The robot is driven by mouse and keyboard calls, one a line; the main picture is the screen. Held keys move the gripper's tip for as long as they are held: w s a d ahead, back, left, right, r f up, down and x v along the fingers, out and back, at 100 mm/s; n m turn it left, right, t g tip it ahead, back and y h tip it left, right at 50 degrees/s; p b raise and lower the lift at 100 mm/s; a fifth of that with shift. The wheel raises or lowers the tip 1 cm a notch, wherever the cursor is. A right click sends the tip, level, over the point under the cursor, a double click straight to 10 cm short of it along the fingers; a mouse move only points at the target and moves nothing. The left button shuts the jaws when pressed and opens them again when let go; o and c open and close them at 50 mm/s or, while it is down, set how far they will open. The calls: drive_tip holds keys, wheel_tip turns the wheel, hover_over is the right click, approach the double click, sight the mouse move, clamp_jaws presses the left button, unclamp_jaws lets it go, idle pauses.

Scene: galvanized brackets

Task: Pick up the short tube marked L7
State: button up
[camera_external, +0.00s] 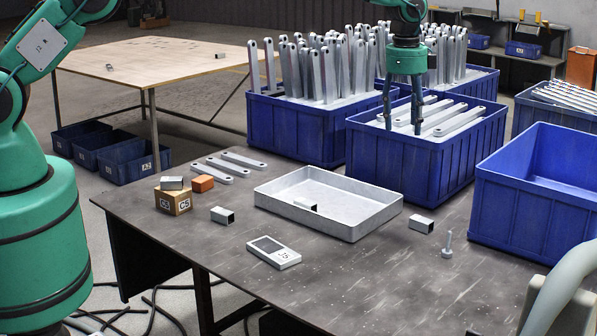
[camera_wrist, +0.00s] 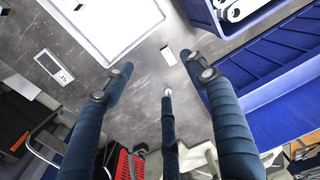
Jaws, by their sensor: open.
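Several short grey square tubes show in the external view. One (camera_external: 222,215) lies on the table left of the tray, one (camera_external: 305,206) lies inside the tray, one (camera_external: 421,224) lies right of the tray, and one (camera_external: 172,183) rests on a cardboard box. I cannot read an L7 mark on any of them. My gripper (camera_external: 403,125) is open and empty, fingers pointing down, high over the blue crate behind the tray. In the wrist view, a small pale block (camera_wrist: 168,55), seemingly the tube right of the tray, shows between the spread fingers of my gripper (camera_wrist: 157,72).
A shallow metal tray (camera_external: 365,218) is on the dark table. A cardboard box (camera_external: 173,202), an orange block (camera_external: 202,183), flat bars (camera_external: 227,170), a handheld device (camera_external: 273,252) and an upright bolt (camera_external: 447,246) surround it. Blue crates (camera_external: 535,200) stand behind and right. The table's front is mostly clear.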

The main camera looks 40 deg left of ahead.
drive_tip(key=m, duration=0.2)
hover_over(420, 220)
wheel_tip(420, 220, down, 11)
drive_tip(key=shift+w+f+g, duration=0.15)
drive_tip(key=shift+f+g, duration=0.05)
drive_tip(key=shift+g, duration=0.1)
drive_tip(key=shift+f+b, duration=0.5)
drive_tip(key=shift+f, duration=3.75)
drive_tip(key=shift+f, duration=0.15)
drive_tip(key=shift+f+b, duration=0.55)
drive_tip(key=shift+f, duration=1.95)
drive_tip(key=c, duration=1.3)
